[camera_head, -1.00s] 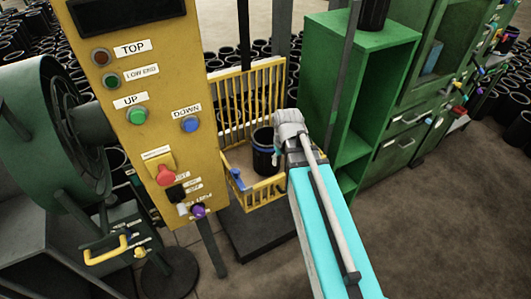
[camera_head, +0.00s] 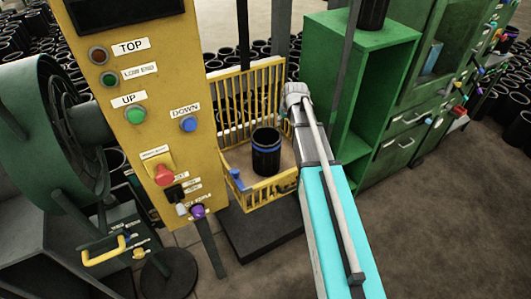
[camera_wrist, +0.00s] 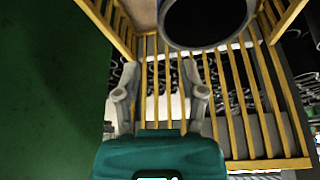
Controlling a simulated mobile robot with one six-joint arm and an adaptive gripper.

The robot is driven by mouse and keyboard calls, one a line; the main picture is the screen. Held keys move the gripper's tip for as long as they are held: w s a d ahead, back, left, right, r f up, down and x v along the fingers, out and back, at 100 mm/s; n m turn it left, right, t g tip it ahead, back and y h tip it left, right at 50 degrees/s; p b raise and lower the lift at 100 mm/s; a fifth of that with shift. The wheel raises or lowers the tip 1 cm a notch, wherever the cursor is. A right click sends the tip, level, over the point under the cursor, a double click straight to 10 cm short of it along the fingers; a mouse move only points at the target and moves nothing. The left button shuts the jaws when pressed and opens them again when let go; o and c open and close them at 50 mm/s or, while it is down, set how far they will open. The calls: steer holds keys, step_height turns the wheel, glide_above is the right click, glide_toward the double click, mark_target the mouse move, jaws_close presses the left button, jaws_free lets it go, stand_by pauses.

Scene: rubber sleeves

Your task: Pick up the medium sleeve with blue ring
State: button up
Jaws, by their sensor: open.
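The black sleeve with a blue ring (camera_head: 266,152) stands upright inside the yellow cage (camera_head: 272,191), near its floor's middle. In the wrist view the dark round mouth of the sleeve (camera_wrist: 207,20) shows at the top, beyond the fingertips. My gripper (camera_wrist: 160,92) is open and empty, with its two grey fingers apart in front of the cage bars. In the head view my gripper's end (camera_head: 297,93) is at the cage's right side, apart from the sleeve; its fingers are hidden there.
A yellow control panel (camera_head: 150,110) with buttons stands left of the cage. A green shelf (camera_head: 345,110) stands close on the right, with green cabinets (camera_head: 405,145) beyond. Many black sleeves lie around behind. Free floor (camera_head: 440,230) lies at the lower right.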

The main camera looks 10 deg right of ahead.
mark_target(279, 136)
steer(key=shift+f, duration=0.2)
steer(key=b+x, duration=0.8)
steer(key=shift+w+f, duration=0.1)
steer(key=shift+f, duration=0.1)
stand_by(0.5)
steer(key=shift+b+x, duration=2.4)
steer(key=shift+x, duration=0.1)
steer(key=shift+a, duration=0.15)
jaws_close()
